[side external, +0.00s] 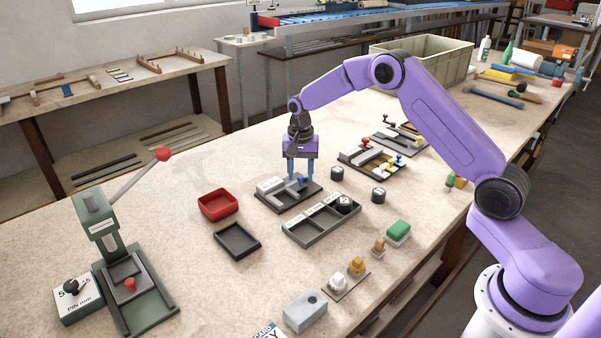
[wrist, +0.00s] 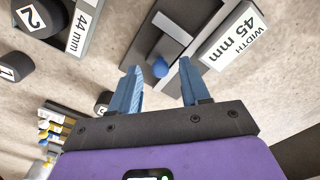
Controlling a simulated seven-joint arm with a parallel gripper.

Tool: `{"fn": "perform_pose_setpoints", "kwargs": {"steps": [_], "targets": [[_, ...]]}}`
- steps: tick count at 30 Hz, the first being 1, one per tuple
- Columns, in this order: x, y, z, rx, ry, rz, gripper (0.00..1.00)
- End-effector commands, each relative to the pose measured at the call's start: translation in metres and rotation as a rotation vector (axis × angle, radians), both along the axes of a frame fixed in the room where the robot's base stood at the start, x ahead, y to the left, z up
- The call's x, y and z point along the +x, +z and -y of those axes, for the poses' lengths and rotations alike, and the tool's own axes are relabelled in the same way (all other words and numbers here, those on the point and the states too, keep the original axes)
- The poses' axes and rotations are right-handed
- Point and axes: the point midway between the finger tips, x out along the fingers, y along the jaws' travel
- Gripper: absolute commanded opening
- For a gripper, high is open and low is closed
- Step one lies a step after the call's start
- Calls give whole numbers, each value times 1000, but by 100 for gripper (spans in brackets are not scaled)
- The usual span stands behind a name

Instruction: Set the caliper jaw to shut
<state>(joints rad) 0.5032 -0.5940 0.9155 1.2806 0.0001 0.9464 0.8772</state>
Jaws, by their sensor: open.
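The caliper (side external: 283,201) is a dark flat base on the bench, with pale grey pieces and a blue knob (side external: 301,181). In the wrist view, the caliper base (wrist: 192,78) carries a white label (wrist: 232,35) reading WIDTH 45 mm. Its blue knob (wrist: 160,68) shows between my two blue fingertips. My gripper (side external: 300,174) points down over the caliper and also shows in the wrist view (wrist: 160,66). It is open, with a gap on both sides of the knob. I cannot tell the jaw's exact gap.
A grey compartment tray (side external: 318,226) with a black numbered puck (side external: 344,204) stands just in front. Two more pucks (side external: 378,195) (side external: 337,173) are to the right. A red tray (side external: 218,205) and a black tray (side external: 237,241) lie left. A green lever press (side external: 133,284) stands front left.

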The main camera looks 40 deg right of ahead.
Motion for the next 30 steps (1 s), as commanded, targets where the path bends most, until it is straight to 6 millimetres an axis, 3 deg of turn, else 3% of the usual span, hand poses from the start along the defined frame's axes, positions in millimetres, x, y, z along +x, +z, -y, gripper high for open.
{"fn": "perform_pose_setpoints", "kwargs": {"steps": [11,15,21,30], "targets": [[0,-5,0,0,0,1,46],[0,-5,0,0,0,1,1],[0,-5,-3,0,2,1,0],[0,-4,-47,1,4,2,0]]}}
